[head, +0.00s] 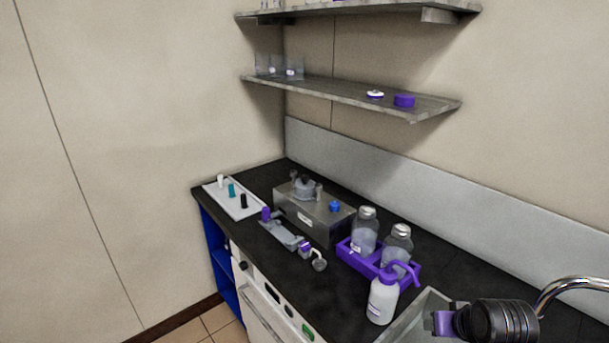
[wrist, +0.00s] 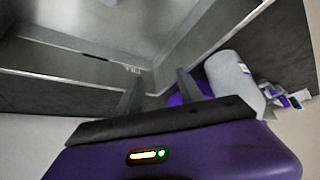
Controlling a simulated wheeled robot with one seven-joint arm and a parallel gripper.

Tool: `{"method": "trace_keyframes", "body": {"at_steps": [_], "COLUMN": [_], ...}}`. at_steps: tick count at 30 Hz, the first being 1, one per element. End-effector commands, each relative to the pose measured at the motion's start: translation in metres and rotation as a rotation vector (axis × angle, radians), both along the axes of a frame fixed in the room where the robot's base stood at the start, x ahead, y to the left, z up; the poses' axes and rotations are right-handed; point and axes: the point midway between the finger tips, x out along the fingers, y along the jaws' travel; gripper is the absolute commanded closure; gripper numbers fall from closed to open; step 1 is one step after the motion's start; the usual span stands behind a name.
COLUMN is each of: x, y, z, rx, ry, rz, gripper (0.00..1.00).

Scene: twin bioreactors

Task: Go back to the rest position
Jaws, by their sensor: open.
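My gripper (wrist: 157,86) shows in the wrist view with its two dark fingers apart and nothing between them. Its purple body fills the bottom of that view. In the head view the purple gripper body (head: 445,323) and my dark wrist are at the bottom right, over the sink; the fingers cannot be made out there. A white wash bottle (head: 382,300) with a purple top stands on the counter to the left of my gripper. It shows in the wrist view (wrist: 232,72) just right of the right finger; whether they touch is unclear.
The metal sink (head: 418,318) lies beside my gripper, with a curved tap (head: 568,286) to the right. A purple rack (head: 350,259) holds two capped bottles behind the wash bottle. A metal device (head: 312,218) and a white tray (head: 236,202) stand farther left. Shelves (head: 345,93) hang above.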

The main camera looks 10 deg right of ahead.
Motion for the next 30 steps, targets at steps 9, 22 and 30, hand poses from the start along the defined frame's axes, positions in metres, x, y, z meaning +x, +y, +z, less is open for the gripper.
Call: {"method": "trace_keyframes", "body": {"at_steps": [9, 22, 30], "x": [-0.018, -0.160, -0.261], "y": [0.063, 0.122, 0.144], "z": [0.027, 0.073, 0.105], "rx": [-0.013, -0.072, -0.117], "ry": [-0.505, -0.859, -0.931], "rz": [-0.034, -0.061, -0.003], "gripper": [0.56, 0.56, 0.56]}}
